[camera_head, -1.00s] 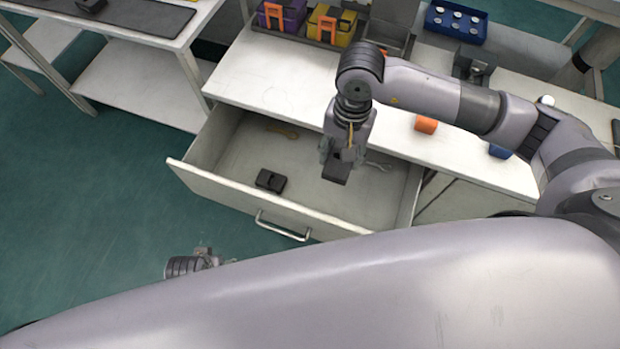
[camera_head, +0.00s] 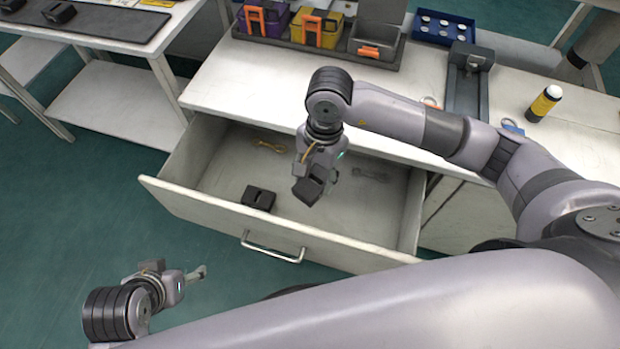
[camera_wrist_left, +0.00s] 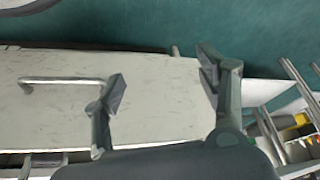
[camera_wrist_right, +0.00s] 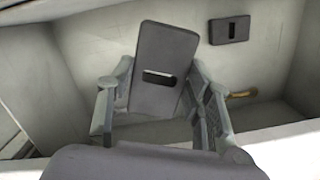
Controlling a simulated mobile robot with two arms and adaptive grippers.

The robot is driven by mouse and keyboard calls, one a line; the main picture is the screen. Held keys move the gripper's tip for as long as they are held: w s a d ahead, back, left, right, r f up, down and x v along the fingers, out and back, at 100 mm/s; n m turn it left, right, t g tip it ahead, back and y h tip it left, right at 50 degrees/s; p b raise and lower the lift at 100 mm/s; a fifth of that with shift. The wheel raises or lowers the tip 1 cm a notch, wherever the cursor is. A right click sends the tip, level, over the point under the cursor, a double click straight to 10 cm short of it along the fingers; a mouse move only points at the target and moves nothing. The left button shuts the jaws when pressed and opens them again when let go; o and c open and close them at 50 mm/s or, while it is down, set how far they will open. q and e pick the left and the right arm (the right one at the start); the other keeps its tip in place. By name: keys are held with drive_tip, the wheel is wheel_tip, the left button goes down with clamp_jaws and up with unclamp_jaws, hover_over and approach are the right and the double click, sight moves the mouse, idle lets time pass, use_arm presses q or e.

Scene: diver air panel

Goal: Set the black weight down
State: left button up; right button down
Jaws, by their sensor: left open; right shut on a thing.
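My right gripper (camera_head: 314,170) is shut on a black weight (camera_head: 308,190), which looks tilted and shows over the open drawer (camera_head: 205,203). In the right wrist view this weight (camera_wrist_right: 165,45) is a flat dark block with a slot, between the two fingers (camera_wrist_right: 160,108). I cannot tell its exact height above the drawer floor. A second black weight (camera_head: 258,198) lies in the drawer near its front, left of the held one; it also shows in the right wrist view (camera_wrist_right: 230,29). My left gripper (camera_head: 196,273) is open and empty, in front of the drawer.
The drawer also holds a tan wrench (camera_head: 271,147) and a grey wrench (camera_head: 370,175). The counter bears coloured bins (camera_head: 316,28), a blue tray (camera_head: 443,28), a dark stand (camera_head: 466,85) and a yellow-black bottle (camera_head: 544,103). A dark mat (camera_head: 100,25) lies on the left table. The drawer's middle floor has room.

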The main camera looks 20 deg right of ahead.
drive_tip(key=b, duration=0.2)
hover_over(313, 218)
wheel_tip(313, 218, down, 8)
drive_tip(key=f, duration=0.3)
drive_tip(key=f+b, duration=0.1)
drive_tip(key=f, duration=0.1)
drive_tip(key=shift+w+d+f, duration=0.2)
drive_tip(key=shift+w+f, duration=0.1)
drive_tip(key=shift+f+b, duration=0.65)
drive_tip(key=shift+f, duration=1.2)
use_arm(q)
drive_tip(key=w+d+r+t+h, duration=0.1)
drive_tip(key=w+d+r+t, duration=0.2)
drive_tip(key=w+r+t, duration=0.3)
drive_tip(key=w+d+r+t+h, duration=0.2)
drive_tip(key=w+d+r+t, duration=0.1)
drive_tip(key=w+r+t, duration=0.3)
drive_tip(key=shift+w+r+m, duration=0.3)
drive_tip(key=shift+w+r, duration=0.9)
drive_tip(key=shift+r, duration=0.2)
use_arm(e)
drive_tip(key=shift+f, duration=0.25)
use_arm(q)
drive_tip(key=shift+r+t, duration=0.25)
drive_tip(key=shift+t, duration=0.05)
use_arm(e)
drive_tip(key=shift+f, duration=0.1)
